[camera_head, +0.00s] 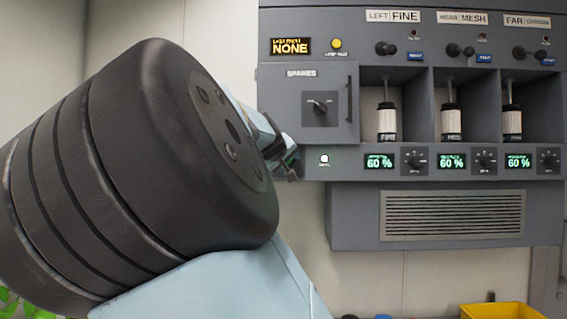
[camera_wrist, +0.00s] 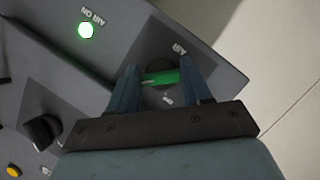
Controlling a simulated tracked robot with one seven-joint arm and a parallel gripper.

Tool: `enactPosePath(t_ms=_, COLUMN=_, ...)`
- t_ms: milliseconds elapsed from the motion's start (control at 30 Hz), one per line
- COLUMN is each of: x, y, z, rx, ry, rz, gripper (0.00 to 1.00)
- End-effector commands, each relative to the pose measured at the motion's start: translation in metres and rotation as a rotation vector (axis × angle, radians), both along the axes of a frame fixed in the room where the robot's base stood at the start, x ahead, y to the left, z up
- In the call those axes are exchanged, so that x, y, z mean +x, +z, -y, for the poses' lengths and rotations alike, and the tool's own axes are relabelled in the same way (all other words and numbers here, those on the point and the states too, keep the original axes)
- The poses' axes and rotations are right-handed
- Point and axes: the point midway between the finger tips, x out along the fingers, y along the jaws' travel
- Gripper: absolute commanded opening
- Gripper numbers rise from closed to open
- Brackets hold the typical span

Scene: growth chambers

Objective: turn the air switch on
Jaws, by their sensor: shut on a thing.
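The air switch (camera_wrist: 162,78) shows in the wrist view as a green handle on a dark round base, beside a label reading AIR. My gripper (camera_wrist: 162,84) has its two fingers on either side of the green handle and is shut on it. The AIR ON lamp (camera_wrist: 86,30) glows green-white on the same panel. In the head view my gripper (camera_head: 288,158) is at the left edge of the grey cabinet, and the switch is hidden behind my arm. The small lamp (camera_head: 324,159) there looks pale and bright.
The grey cabinet (camera_head: 290,220) has a SPARES door (camera_head: 335,110) with a black knob just above and right of my gripper. Three bays hold white canisters (camera_head: 388,122) above green 60 % displays (camera_head: 380,161). A yellow bin (camera_head: 500,311) stands at lower right.

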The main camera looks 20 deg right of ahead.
Motion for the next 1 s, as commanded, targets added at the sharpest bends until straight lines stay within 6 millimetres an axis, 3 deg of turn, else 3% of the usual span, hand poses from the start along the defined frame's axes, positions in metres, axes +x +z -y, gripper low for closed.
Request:
enactPosePath(t_ms=333, x=0.0005, y=-0.0024, z=-0.0021, rx=0.005, ry=0.003, rz=-0.003, gripper=0.19)
enactPosePath(t_ms=367, x=0.0005, y=-0.0024, z=-0.0021, rx=0.005, ry=0.002, rz=-0.002, gripper=0.51)
enactPosePath(t_ms=600, x=0.0004, y=-0.0006, z=-0.0016, rx=0.002, ry=0.002, rz=0.0, gripper=0.74)
enactPosePath(t_ms=1000, x=-0.0025, y=0.003, z=-0.0071, rx=0.0, ry=0.004, rz=0.002, gripper=0.75)
